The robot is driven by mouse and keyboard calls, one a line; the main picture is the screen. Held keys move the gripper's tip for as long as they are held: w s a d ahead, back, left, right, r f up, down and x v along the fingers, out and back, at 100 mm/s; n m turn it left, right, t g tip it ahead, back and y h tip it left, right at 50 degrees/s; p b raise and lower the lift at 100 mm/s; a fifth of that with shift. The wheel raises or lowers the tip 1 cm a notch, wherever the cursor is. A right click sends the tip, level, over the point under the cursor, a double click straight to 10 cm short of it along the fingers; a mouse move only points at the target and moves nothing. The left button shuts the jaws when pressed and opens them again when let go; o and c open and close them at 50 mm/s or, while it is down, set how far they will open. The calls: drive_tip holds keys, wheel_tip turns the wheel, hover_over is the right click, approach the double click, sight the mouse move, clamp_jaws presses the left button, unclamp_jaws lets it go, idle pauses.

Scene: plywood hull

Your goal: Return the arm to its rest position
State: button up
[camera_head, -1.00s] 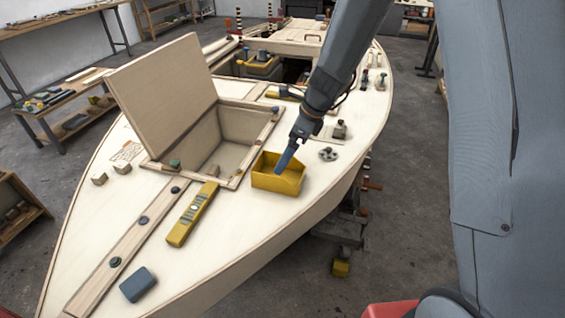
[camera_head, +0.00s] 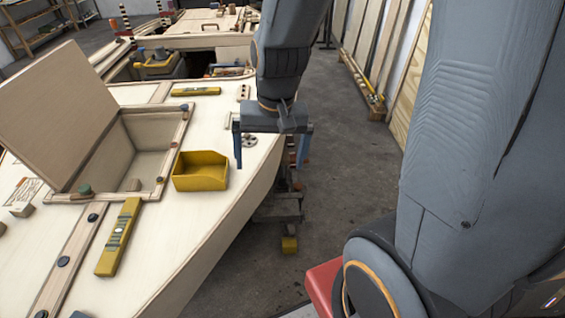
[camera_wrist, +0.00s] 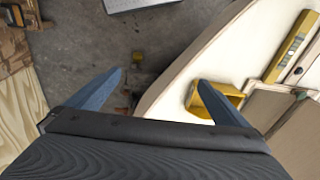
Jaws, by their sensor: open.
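My gripper (camera_head: 272,150) hangs at the right edge of the boat deck in the head view, pointing down. Its two blue fingers are spread apart with nothing between them. In the wrist view the open fingers (camera_wrist: 155,92) frame the floor and the deck edge. My arm comes down from the top of the head view. A yellow bin (camera_head: 201,172) stands on the deck left of the gripper and looks empty; it also shows in the wrist view (camera_wrist: 204,104) by the right finger.
The plywood hull deck (camera_head: 180,235) fills the left. An open hatch (camera_head: 150,128) has its lid raised. A yellow level (camera_head: 119,238) lies in front, and another (camera_head: 196,91) lies behind. Boards lean on the wall at back right. Grey floor (camera_head: 340,150) is clear beside the hull.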

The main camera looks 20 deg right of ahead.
drive_tip(key=s+n, duration=0.1)
drive_tip(key=s+d+n, duration=0.2)
drive_tip(key=shift+s+r+n+h, duration=0.1)
drive_tip(key=shift+s+n+h, duration=0.1)
drive_tip(key=shift+n+h, duration=0.1)
idle(1.0)
